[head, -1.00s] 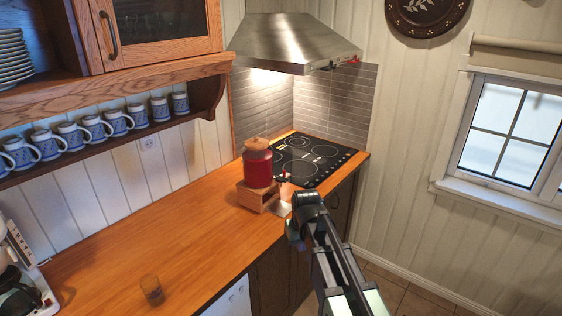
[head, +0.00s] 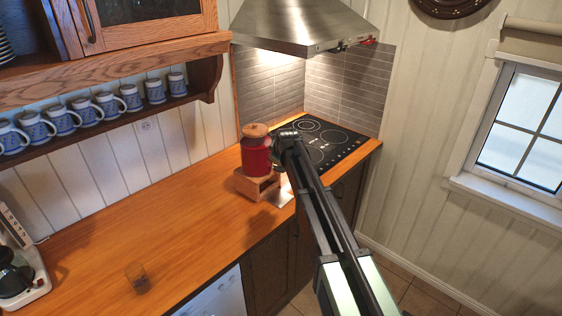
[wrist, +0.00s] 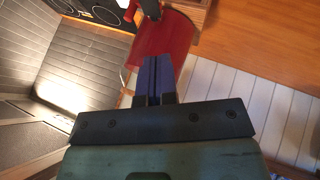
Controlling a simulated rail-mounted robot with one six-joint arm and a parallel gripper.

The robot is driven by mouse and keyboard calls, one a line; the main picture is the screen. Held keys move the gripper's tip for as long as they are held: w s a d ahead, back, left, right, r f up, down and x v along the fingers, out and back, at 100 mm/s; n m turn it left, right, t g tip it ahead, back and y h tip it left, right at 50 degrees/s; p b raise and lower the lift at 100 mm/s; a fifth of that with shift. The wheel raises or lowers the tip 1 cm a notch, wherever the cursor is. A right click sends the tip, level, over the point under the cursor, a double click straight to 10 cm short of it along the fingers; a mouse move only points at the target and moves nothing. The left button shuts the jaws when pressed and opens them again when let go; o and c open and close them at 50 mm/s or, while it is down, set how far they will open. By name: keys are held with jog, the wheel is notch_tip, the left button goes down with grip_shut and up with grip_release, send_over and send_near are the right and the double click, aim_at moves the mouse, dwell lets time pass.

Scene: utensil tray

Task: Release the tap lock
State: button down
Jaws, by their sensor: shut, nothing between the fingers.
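A red drink dispenser (head: 256,158) with a tan lid stands on a wooden stand (head: 245,184) on the counter. In the wrist view its red body (wrist: 165,48) fills the area just beyond my gripper (wrist: 154,62). The gripper's dark fingers are shut together with nothing between them, pointing toward the dispenser. In the head view my arm hides the tap and fingertips.
A black cooktop (head: 330,142) lies behind the dispenser, under the steel hood (head: 300,28). Several mugs (head: 105,104) line the shelf. The counter's middle is clear.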

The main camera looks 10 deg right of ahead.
jog(key=b, duration=0.8)
send_near(276, 171)
jog(key=x, duration=0.5)
jog(key=shift+w+a+f, duration=0.1)
jog(key=shift+f, duration=0.1)
jog(key=w+d, duration=0.1)
jog(key=w+d+r, duration=0.1)
jog(key=w, duration=0.1)
jog(key=shift+d+p, duration=0.15)
jog(key=shift+p, duration=0.2)
jog(key=shift+w, duration=0.1)
jog(key=shift+d, duration=0.1)
jog(key=w+d, duration=0.2)
jog(key=d, duration=0.1)
jog(key=shift+w, duration=0.35)
jog(key=shift+s+a+f, duration=0.1)
